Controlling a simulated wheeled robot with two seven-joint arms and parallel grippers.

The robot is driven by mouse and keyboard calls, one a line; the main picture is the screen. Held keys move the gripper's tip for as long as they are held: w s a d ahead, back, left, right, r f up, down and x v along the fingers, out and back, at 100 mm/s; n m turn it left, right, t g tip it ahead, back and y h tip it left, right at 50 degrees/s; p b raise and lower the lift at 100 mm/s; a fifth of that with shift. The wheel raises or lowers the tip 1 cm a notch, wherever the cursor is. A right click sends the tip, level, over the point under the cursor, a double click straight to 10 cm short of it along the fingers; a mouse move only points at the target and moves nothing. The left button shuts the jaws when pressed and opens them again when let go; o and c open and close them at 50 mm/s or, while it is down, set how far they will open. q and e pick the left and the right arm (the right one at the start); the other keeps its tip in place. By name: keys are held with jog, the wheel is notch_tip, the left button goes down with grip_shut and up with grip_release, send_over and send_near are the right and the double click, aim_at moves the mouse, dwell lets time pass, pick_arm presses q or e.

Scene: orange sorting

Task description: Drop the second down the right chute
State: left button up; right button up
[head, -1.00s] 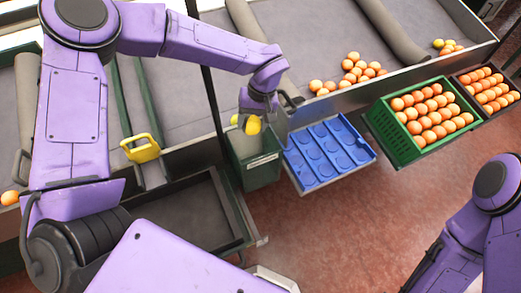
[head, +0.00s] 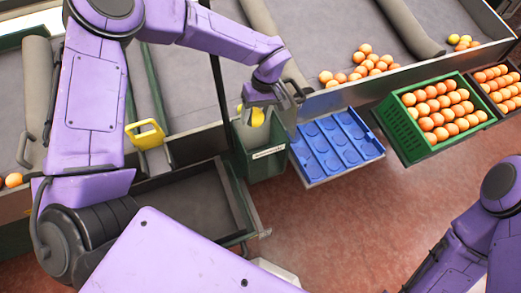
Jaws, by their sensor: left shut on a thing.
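My left gripper (head: 260,112) is over the mouth of a dark green, open-topped chute box (head: 265,163) with a white label on its front. It is shut on a yellow fruit (head: 257,118), which shows between the fingers at the level of the box's rim. The fingers partly hide the fruit and the box opening, and I cannot tell how far inside it is. My right arm is at the lower right; its gripper is out of view.
A blue tray (head: 335,143) with empty round hollows is right of the box. A green crate (head: 407,137) and a dark crate hold oranges. Loose oranges (head: 363,62) lie on the grey belt. A yellow flap (head: 148,136) stands to the left. Red floor is clear in front.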

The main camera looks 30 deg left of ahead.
pick_arm(q)
jog(key=o, duration=1.2)
jog(key=shift+r, duration=0.1)
jog(key=b+v, duration=0.1)
jog(key=v, duration=0.9)
jog(key=shift+r, duration=0.25)
